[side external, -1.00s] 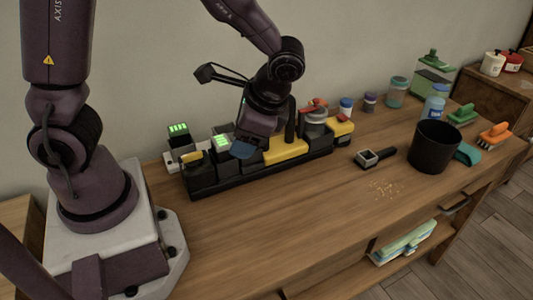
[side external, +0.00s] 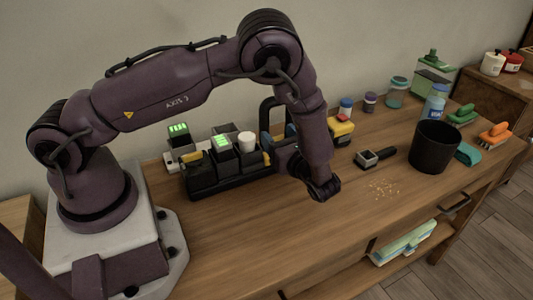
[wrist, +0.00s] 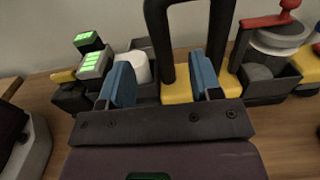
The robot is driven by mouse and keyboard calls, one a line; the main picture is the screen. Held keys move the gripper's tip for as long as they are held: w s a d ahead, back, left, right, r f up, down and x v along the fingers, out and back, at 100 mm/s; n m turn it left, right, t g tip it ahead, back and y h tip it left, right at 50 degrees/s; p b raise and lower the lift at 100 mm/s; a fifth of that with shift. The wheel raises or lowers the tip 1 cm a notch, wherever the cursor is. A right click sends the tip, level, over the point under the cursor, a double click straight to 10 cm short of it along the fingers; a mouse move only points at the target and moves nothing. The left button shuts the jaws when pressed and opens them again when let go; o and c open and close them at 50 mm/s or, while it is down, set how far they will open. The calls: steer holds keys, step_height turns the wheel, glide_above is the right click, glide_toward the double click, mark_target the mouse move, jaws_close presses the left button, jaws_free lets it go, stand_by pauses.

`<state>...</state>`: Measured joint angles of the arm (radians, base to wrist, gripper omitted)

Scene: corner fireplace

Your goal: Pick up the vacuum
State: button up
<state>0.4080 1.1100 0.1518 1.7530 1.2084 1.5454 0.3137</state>
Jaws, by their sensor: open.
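A black arched handle (side external: 270,103) rises from a yellow body in the dark tray; I take this to be the vacuum, though its shape is partly hidden. In the wrist view the handle (wrist: 164,45) stands beyond my fingers, its left leg between them in the picture and its right leg past the right finger. The yellow body (wrist: 176,88) shows low between the fingers. My gripper (wrist: 162,80) is open and empty, with blue pads. In the side view my gripper (side external: 277,140) is low at the handle, largely hidden by my arm. Contact cannot be told.
The tray (side external: 225,187) also holds green-lit blocks (side external: 221,142) and a white cylinder (side external: 246,140). A red-levered canister (wrist: 274,38) is right of the handle. A small square-headed tool (side external: 367,158), crumbs (side external: 383,188) and a black bin (side external: 434,148) lie rightward. The front tabletop is clear.

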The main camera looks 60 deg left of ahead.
mark_target(267, 123)
steer(key=a, duration=0.4)
steer(key=shift+a, duration=0.25)
steer(key=a, duration=0.5)
steer(key=shift+a+r, duration=0.1)
steer(key=shift+r, duration=0.3)
jaws_close()
steer(key=shift+r, duration=0.1)
stand_by(0.6)
